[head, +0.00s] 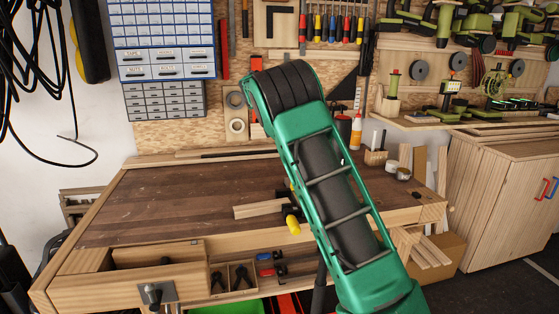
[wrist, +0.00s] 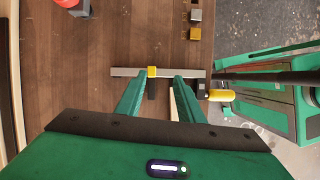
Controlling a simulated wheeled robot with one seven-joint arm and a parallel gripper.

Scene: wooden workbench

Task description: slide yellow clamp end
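In the wrist view a bar clamp lies across the wooden workbench, with a grey metal bar (wrist: 125,72). The yellow clamp end (wrist: 152,71) sits on this bar, left of its middle. A yellow handle (wrist: 222,95) is at the bar's right end, near the bench edge; it also shows in the head view (head: 293,226). My gripper (wrist: 161,76) is open, its green fingers apart. The yellow end appears between the fingertips, closer to the left one; I cannot tell whether they touch. In the head view my arm hides the gripper and most of the clamp.
The workbench (head: 150,205) is mostly clear on the left. A wooden piece (head: 258,209) lies near the clamp. Small blocks (wrist: 195,33) and a red object (wrist: 70,4) are farther up in the wrist view. An open drawer (head: 160,257) is at the bench front.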

